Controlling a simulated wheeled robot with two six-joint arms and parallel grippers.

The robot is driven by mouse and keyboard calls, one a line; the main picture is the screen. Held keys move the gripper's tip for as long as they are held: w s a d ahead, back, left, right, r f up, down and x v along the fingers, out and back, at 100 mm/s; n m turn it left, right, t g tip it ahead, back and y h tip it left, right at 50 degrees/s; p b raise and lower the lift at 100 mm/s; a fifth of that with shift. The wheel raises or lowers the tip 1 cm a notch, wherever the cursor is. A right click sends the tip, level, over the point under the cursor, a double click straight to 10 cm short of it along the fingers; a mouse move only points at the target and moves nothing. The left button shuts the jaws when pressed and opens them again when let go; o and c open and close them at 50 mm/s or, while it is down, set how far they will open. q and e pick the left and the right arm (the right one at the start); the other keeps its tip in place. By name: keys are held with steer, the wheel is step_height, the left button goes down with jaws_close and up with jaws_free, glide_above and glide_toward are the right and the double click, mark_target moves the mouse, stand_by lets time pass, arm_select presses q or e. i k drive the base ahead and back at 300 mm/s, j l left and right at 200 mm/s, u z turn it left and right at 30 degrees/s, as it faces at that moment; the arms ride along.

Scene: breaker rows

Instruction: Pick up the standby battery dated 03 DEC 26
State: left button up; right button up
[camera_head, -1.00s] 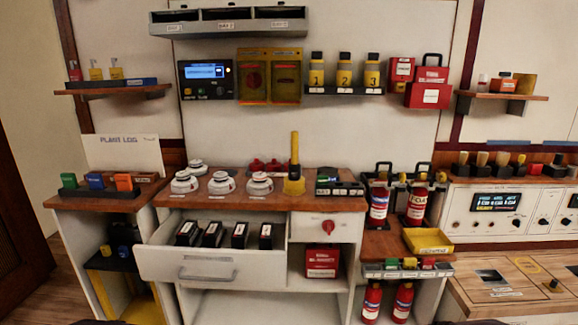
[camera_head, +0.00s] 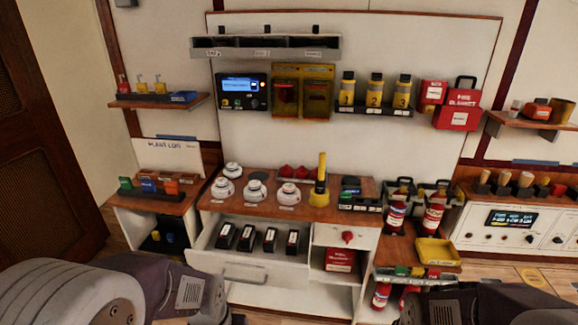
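Several black batteries with white labels stand in a row in the open white drawer (camera_head: 245,273) below the wooden counter. From left to right I see a first battery (camera_head: 225,236), a second battery (camera_head: 246,238), a third battery (camera_head: 269,240) and a last battery (camera_head: 292,242) at the right end. Their dates are too small to read. My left arm shows at the lower left and my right arm at the lower right. Both grippers' fingertips are out of view, and nothing visible touches the batteries.
Smoke detectors (camera_head: 255,190) and a yellow upright tool (camera_head: 320,185) stand on the counter above the drawer. Red extinguishers (camera_head: 396,215) and a yellow tray (camera_head: 437,252) are to the right. A red box (camera_head: 341,260) sits in the cubby beside the drawer.

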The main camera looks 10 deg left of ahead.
mark_target(225, 237)
steer(key=i+j, duration=0.15)
steer(key=j, duration=0.25)
steer(key=i+j, duration=0.15)
steer(key=j, duration=0.25)
steer(key=i+j, duration=0.15)
steer(key=j, duration=0.3)
steer(key=i+j, duration=0.15)
steer(key=j, duration=0.25)
steer(key=z, duration=0.05)
